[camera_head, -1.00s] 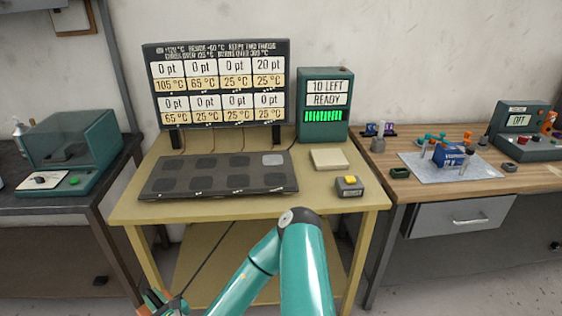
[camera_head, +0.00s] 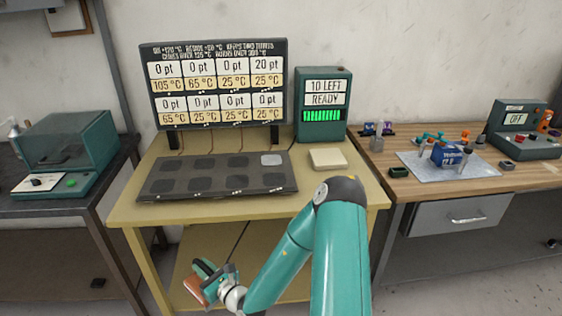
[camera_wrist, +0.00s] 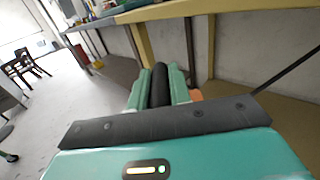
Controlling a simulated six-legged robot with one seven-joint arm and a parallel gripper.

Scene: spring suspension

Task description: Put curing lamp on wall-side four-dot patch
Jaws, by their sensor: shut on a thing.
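My gripper (camera_head: 222,285) is low in front of the yellow table, below its top, at the lower left of my arm. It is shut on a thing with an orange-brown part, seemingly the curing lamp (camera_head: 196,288). In the wrist view a black rounded handle (camera_wrist: 160,85) lies between the teal fingers, with a little orange to the right. The dark plate (camera_head: 217,192) on the table has two rows of patches. The wall-side patch at the right end (camera_head: 271,160) is pale; the others are dark. Dot marks on the plate's front edge are too small to count surely.
A display board (camera_head: 217,85) stands behind the plate, with a green box (camera_head: 322,105) reading "10 LEFT READY" beside it. A cream block (camera_head: 328,159) lies right of the plate. Benches flank the table; the table's front edge is between my gripper and the plate.

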